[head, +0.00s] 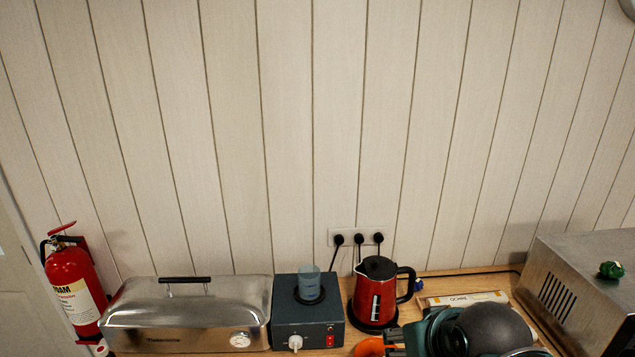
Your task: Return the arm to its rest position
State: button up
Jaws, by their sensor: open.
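A teal and dark grey part of my arm comes in at the bottom right of the head view, over the counter's front. Small dark pieces at its left end look like my gripper (394,340), which is open. The bottom edge of the picture cuts off much of the arm, and its full pose cannot be seen. Nothing is visibly held. An orange thing (369,347) shows just left of the gripper, mostly cut off; whether they touch cannot be told.
A wooden counter (448,286) runs along a panelled wall. On it are a steel box with a handle (190,305), a dark blue device with a clear cup (305,322), a red kettle (376,296) and a steel appliance (585,275). A fire extinguisher (73,285) is far left.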

notch_tip(320, 180, down, 8)
jog(key=b, duration=0.6)
jog(key=shift+r+b, duration=0.2)
jog(key=shift+b, duration=0.2)
dwell(0.5)
